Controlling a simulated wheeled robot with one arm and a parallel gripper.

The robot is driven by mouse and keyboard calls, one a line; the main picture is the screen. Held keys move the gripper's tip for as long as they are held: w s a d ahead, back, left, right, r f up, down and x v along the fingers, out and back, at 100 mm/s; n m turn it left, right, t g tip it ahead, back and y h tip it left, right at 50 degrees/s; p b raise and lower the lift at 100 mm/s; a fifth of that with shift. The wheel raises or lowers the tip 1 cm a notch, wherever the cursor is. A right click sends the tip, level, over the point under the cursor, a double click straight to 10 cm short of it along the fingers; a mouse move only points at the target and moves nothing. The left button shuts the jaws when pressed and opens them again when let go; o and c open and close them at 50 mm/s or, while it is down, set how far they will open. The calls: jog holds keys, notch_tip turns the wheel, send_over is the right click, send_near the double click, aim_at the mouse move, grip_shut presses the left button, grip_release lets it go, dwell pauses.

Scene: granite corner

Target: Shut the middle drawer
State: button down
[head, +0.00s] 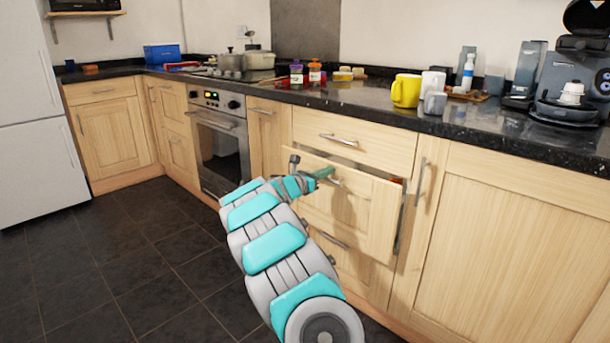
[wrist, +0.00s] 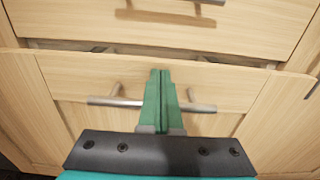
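The middle drawer (head: 362,213) is light wood and stands partly open, its front sticking out from the cabinet. A dark gap shows above its front in the head view, with something reddish inside at the right end. In the wrist view, the drawer front (wrist: 225,88) lies just ahead, with its metal bar handle (wrist: 108,101) running sideways behind my fingers. My gripper (head: 325,173) is at the drawer front by the handle. In the wrist view, the green fingers (wrist: 160,76) are together, with nothing seen between them. I cannot tell whether they touch the drawer.
The top drawer (head: 372,144) above is shut. A cupboard door (head: 510,225) is at the right and an oven (head: 219,145) at the left. The dark counter (head: 470,122) holds a yellow mug (head: 405,91), other mugs and a coffee machine (head: 577,80). The tiled floor (head: 110,265) at left is clear.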

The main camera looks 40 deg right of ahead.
jog(key=d+p, duration=0.1)
jog(key=d, duration=0.5)
jog(key=shift+w+d, duration=0.1)
jog(key=shift+d, duration=0.1)
jog(key=shift+w+d+r, duration=0.1)
jog(key=shift+d+r, duration=0.05)
jog(key=shift+r, duration=0.1)
jog(key=shift+r, duration=0.15)
jog(key=b, duration=0.2)
send_near(339, 165)
jog(key=shift+w+a+f, duration=0.75)
jog(key=shift+w, duration=0.15)
jog(key=shift+s, duration=0.1)
